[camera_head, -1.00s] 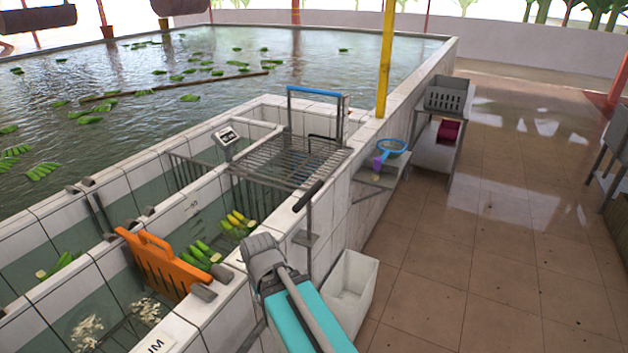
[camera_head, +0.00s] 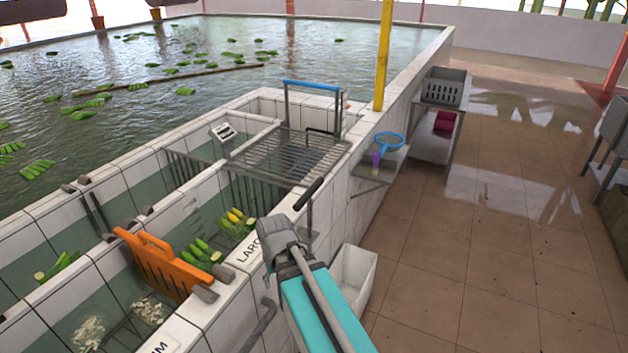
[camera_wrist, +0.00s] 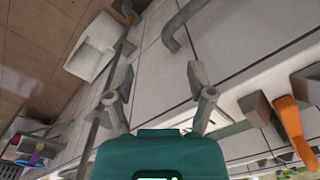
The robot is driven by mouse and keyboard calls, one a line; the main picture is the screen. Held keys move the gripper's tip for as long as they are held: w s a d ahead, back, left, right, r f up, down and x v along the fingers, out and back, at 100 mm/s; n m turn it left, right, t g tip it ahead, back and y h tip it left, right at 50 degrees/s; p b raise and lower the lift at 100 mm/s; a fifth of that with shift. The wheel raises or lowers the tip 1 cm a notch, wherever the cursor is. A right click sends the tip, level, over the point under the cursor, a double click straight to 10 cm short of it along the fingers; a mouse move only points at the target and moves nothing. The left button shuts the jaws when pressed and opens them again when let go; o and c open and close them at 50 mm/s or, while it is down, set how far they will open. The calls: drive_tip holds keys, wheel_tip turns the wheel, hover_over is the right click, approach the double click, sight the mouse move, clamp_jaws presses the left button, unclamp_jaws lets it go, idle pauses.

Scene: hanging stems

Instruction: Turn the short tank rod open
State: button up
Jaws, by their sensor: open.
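A low grey rod with a bent upper end (camera_head: 262,322) stands against the outer face of the white tiled tank wall. A taller upright rod with a black grip (camera_head: 308,196) stands farther along the wall. I cannot tell for certain which is the short tank rod. In the wrist view my gripper (camera_wrist: 160,72) is open and empty, its two fingers spread in front of the tiles. A bent grey bar (camera_wrist: 172,32) shows beyond and above the fingertips, apart from them. In the head view my gripper is hidden by my arm.
The tank's white rim (camera_head: 222,282) runs along my left side. An orange slotted divider (camera_head: 160,262) sits across the tank, and cut green stems float inside. A white bin (camera_head: 354,278) stands on the floor by the wall.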

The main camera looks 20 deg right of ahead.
drive_tip(key=w+d+r+m+p, duration=0.2)
drive_tip(key=w+d+r+p, duration=0.2)
drive_tip(key=r, duration=0.1)
drive_tip(key=w+d+r+m+p, duration=0.2)
drive_tip(key=w+d+r+p, duration=0.2)
drive_tip(key=w+r+p, duration=0.1)
drive_tip(key=w+d+r+m+p, duration=0.1)
drive_tip(key=w+d+r+p, duration=0.4)
drive_tip(key=shift+r+m+t+y, duration=0.25)
drive_tip(key=shift+m+t+y, duration=0.15)
wheel_tip(320, 180, up, 9)
drive_tip(key=m+p, duration=0.4)
drive_tip(key=p, duration=0.5)
hover_over(317, 183)
drive_tip(key=s+d, duration=0.2)
drive_tip(key=shift+t, duration=0.4)
drive_tip(key=shift+a+f, duration=0.1)
drive_tip(key=shift+f, duration=0.05)
drive_tip(key=f+b, duration=0.4)
drive_tip(key=w+a+f+b, duration=0.1)
drive_tip(key=f+b, duration=0.4)
drive_tip(key=w+f+b, duration=0.1)
drive_tip(key=f+b, duration=0.3)
drive_tip(key=shift+w+a+f, duration=0.1)
drive_tip(key=shift+a+f, duration=0.05)
drive_tip(key=shift+a, duration=0.15)
